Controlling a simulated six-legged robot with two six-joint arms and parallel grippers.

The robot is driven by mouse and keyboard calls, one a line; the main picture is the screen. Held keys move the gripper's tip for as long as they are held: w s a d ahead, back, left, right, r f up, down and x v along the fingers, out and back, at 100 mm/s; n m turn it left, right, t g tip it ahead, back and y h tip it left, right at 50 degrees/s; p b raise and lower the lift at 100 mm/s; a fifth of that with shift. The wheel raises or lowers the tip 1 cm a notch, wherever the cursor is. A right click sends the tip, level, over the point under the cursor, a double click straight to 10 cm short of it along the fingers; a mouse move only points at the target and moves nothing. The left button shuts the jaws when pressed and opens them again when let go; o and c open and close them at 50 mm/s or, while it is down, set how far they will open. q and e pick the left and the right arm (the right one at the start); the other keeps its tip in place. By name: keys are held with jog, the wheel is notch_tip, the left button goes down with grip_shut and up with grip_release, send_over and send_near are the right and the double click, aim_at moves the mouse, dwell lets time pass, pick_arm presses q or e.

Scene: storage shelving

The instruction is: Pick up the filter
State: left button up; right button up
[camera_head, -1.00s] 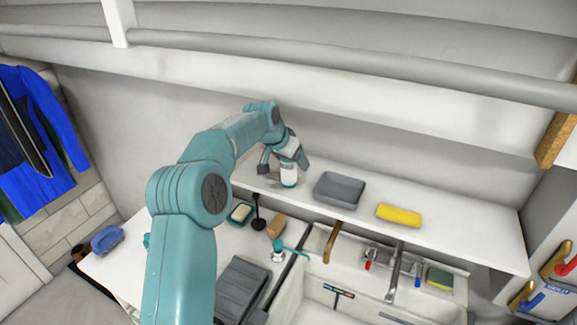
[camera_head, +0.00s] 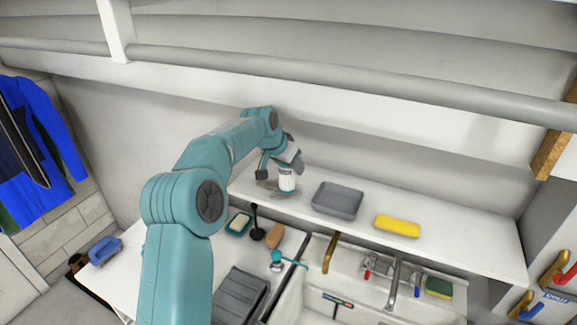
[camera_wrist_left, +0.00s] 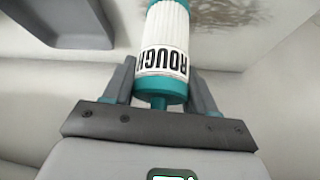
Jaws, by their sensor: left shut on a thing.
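The filter (camera_head: 287,180) is a white ribbed cylinder with teal ends, upright at the shelf in the head view. In the left wrist view the filter (camera_wrist_left: 163,50) shows the word "ROUGH" and sits between the fingers. My left gripper (camera_head: 279,177) is shut on it; in the wrist view the gripper's fingers (camera_wrist_left: 160,88) stand on either side of it. I cannot tell whether its base is clear of the shelf. My right gripper is not in view.
The white shelf (camera_head: 460,240) also bears a grey tray (camera_head: 338,200) and a yellow sponge (camera_head: 398,226), right of the filter. Below are a sink with a tap (camera_head: 394,280), a brown brush (camera_head: 275,237) and a soap dish (camera_head: 238,224). A grey pipe (camera_head: 350,75) runs above.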

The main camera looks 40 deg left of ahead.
pick_arm(q)
jog(key=shift+r+p, duration=0.35)
jog(key=shift+r, duration=0.6)
jog(key=shift+f, duration=0.15)
jog(key=shift+s, duration=0.15)
jog(key=shift+s, duration=0.5)
